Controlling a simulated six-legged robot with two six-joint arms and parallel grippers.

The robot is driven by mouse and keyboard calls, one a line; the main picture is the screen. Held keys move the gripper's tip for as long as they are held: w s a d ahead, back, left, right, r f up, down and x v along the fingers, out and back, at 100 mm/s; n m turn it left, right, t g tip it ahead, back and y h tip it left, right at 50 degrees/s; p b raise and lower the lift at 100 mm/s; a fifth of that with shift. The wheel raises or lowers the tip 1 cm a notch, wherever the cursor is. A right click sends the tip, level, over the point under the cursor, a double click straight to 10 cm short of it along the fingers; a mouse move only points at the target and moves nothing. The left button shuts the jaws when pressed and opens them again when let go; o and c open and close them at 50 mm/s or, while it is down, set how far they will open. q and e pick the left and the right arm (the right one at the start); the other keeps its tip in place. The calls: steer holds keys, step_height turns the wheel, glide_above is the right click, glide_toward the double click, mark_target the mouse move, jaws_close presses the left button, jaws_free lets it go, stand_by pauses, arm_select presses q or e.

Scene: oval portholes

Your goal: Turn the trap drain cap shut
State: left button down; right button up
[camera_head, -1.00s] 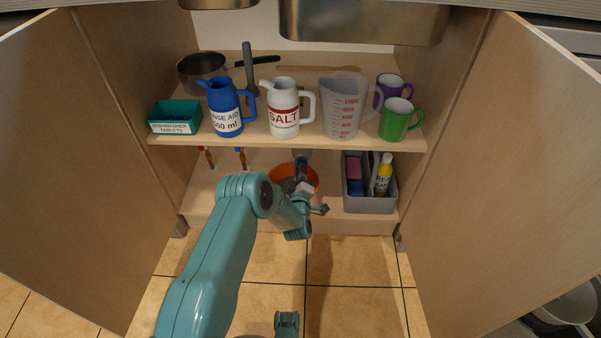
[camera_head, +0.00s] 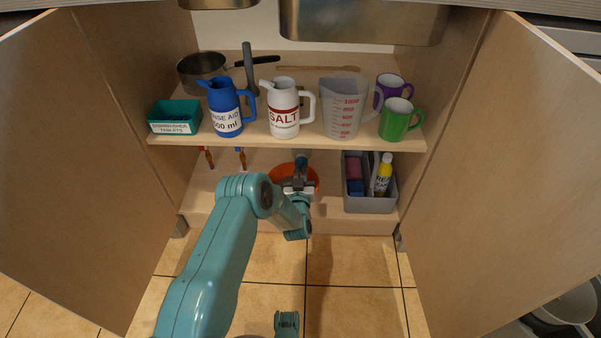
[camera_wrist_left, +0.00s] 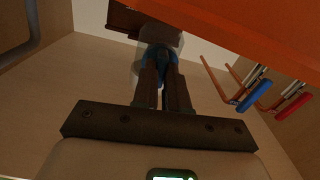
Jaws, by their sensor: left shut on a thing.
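My left gripper (camera_head: 299,184) reaches into the lower part of the cabinet, in front of an orange bowl (camera_head: 315,176). In the left wrist view its two fingers (camera_wrist_left: 163,78) are shut on a small blue part, which I take as the trap drain cap (camera_wrist_left: 160,57). The fingers hide most of the cap. A pale, see-through shape, which I take as the trap, surrounds it. In the head view a grey-blue piece of the trap (camera_head: 302,156) shows just behind the gripper, under the shelf.
The shelf (camera_head: 290,142) overhangs the work area and carries a blue jug, a white salt jug (camera_head: 284,112) and other items. Red and blue valves (camera_wrist_left: 250,96) are nearby. A grey bin (camera_head: 369,205) stands right. Open doors flank the cabinet.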

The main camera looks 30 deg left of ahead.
arm_select(q)
steer(key=shift+m, duration=0.7)
steer(key=c, duration=1.2)
jaws_free()
steer(key=shift+o, duration=0.2)
steer(key=shift+s, duration=0.1)
